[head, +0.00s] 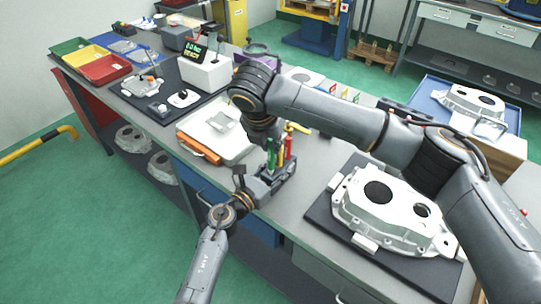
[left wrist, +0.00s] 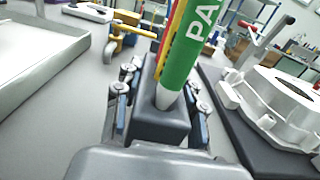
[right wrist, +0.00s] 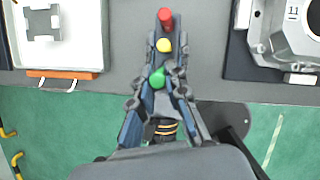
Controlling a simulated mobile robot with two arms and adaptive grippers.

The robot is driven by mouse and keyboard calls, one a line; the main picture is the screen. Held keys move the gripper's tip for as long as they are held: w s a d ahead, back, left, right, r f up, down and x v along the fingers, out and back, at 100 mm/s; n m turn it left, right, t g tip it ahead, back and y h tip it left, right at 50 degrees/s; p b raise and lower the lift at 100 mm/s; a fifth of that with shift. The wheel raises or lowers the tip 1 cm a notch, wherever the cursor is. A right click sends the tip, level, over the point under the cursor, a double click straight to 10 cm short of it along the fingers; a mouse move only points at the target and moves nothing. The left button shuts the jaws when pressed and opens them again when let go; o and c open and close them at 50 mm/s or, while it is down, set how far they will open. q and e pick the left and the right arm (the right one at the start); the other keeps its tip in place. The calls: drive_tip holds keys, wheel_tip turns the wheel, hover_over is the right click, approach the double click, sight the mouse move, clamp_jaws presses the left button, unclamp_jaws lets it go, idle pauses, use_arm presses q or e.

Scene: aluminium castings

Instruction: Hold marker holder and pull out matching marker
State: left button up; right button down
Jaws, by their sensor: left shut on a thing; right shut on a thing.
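The dark marker holder (head: 283,178) stands near the table's front edge, with green, yellow and red markers upright in a row. My left gripper (head: 257,184) is shut on the holder (left wrist: 158,122) from the front left. The green marker (left wrist: 190,60), with white lettering, is nearest in the left wrist view; its pale lower end meets the holder's top, and how deep it sits is unclear. My right gripper (right wrist: 160,88) comes from above and is shut on the green marker (right wrist: 157,77). The yellow marker (right wrist: 163,46) and red marker (right wrist: 165,17) stand free behind it.
A white tray (head: 240,150) with an orange handle lies left of the holder. A large casting (head: 390,215) lies on a dark mat (head: 320,212) to the right. A yellow clamp (left wrist: 108,50) stands behind the holder. Coloured bins (head: 105,68) are at the far left.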

wheel_tip(320, 180, up, 5)
drive_tip(key=shift+r, duration=0.15)
use_arm(q)
drive_tip(key=o, duration=1.3)
drive_tip(key=v, duration=1.2)
